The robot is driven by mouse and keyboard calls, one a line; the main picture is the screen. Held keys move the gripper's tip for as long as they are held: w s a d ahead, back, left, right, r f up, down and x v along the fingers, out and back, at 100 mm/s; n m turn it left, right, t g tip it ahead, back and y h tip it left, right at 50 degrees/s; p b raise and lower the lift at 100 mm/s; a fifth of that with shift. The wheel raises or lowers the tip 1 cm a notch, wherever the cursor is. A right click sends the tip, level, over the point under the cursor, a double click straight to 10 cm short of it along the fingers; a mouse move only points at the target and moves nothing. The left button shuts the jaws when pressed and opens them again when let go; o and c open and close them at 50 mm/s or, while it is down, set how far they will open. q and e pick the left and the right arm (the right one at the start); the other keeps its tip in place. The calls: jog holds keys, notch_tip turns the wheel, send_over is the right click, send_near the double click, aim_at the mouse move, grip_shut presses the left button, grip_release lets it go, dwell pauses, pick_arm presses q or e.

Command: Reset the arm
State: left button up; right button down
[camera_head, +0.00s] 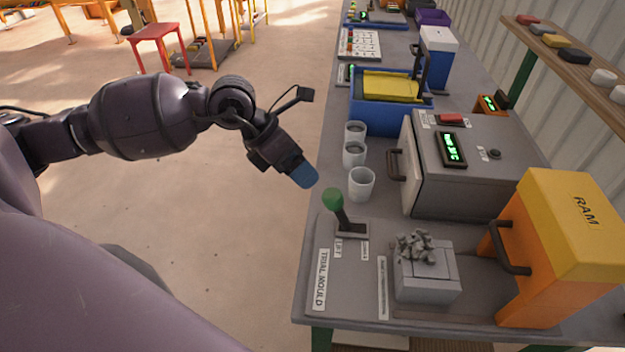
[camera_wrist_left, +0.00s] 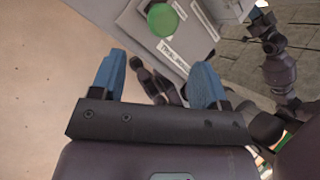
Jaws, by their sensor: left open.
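My left arm comes in from the left in the head view and holds its gripper (camera_head: 303,174) in the air over the floor, just off the table's left edge. In the left wrist view the two blue fingers of this gripper (camera_wrist_left: 157,84) stand wide apart with nothing between them. The green-knobbed lever (camera_head: 334,201) on the table is close to the fingertips but apart from them. Its green knob (camera_wrist_left: 162,19) also shows beyond the fingers in the wrist view. My right gripper cannot be made out.
The grey table (camera_head: 318,262) holds a mould block (camera_head: 427,284) with grey lumps on top, an orange press marked RAM (camera_head: 560,240), a grey oven-like box (camera_head: 470,175), several white cups (camera_head: 361,184) and a blue bin (camera_head: 377,117). A red stool (camera_head: 158,42) stands on open floor.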

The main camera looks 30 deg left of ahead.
pick_arm(q)
jog(key=shift+s+a+r, duration=0.2)
jog(key=shift+a+r, duration=0.15)
jog(key=shift+r, duration=0.2)
